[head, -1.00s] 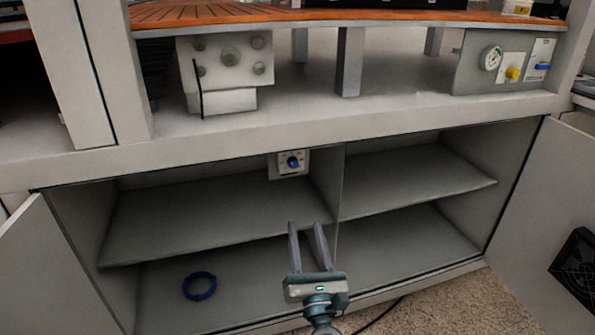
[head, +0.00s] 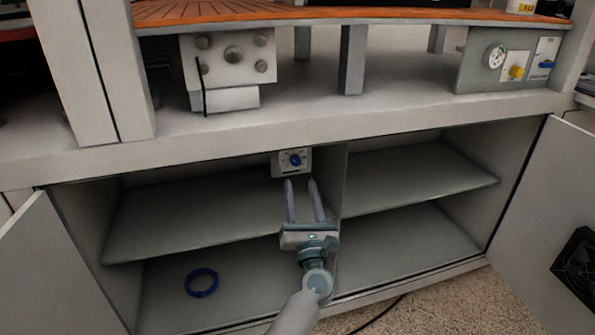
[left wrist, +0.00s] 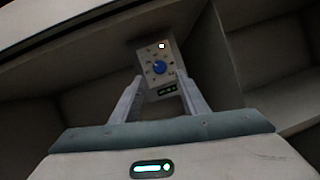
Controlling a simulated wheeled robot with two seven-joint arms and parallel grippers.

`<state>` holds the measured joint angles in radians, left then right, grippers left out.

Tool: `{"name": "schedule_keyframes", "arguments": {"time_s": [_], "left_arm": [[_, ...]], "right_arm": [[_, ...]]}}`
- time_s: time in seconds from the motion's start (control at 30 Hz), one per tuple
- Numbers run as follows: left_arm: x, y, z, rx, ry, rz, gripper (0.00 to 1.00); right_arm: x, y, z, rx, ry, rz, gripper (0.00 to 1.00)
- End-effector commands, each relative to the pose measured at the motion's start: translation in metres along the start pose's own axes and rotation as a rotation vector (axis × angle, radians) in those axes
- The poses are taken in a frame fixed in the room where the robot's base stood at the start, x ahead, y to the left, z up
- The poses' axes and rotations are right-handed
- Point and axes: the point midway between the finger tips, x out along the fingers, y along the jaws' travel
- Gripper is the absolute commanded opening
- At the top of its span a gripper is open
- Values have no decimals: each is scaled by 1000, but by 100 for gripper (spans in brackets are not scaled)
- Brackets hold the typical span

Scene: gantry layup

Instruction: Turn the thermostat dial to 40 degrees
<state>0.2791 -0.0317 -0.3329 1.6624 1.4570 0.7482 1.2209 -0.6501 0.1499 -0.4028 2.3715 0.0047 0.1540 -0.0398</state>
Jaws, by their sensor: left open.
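The thermostat is a small pale box (head: 283,168) with a blue dial (head: 295,160), fixed high at the back of the open cabinet beside the middle divider. My left gripper (head: 301,184) is open and empty, in front of and just below the box. In the left wrist view its two fingers (left wrist: 161,91) stand on either side of the box's lower part, apart from the dial. My right gripper is not in view.
A blue ring (head: 201,282) lies on the cabinet floor at left. Shelves (head: 215,220) lie on both sides of the divider (head: 341,200). The cabinet doors stand open at both sides. A gauge panel (head: 508,62) is above right.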

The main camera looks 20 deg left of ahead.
Motion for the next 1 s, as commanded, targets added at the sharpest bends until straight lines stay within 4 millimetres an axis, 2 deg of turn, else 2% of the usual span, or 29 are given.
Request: {"name": "schedule_keyframes", "arguments": {"time_s": [0.03,0.2,0.4,0.83,0.87,1.0], "left_arm": [[11,1,1,0,-2,2,41],[38,1,0,0,-1,2,41],[58,0,0,0,0,1,41],[65,0,0,-1,1,1,41],[64,0,0,-1,1,1,36],[64,0,0,-1,1,1,2]], "right_arm": [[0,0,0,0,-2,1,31],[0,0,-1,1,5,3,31],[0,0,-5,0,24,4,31],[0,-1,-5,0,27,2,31],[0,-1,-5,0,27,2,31],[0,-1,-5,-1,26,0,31]]}}
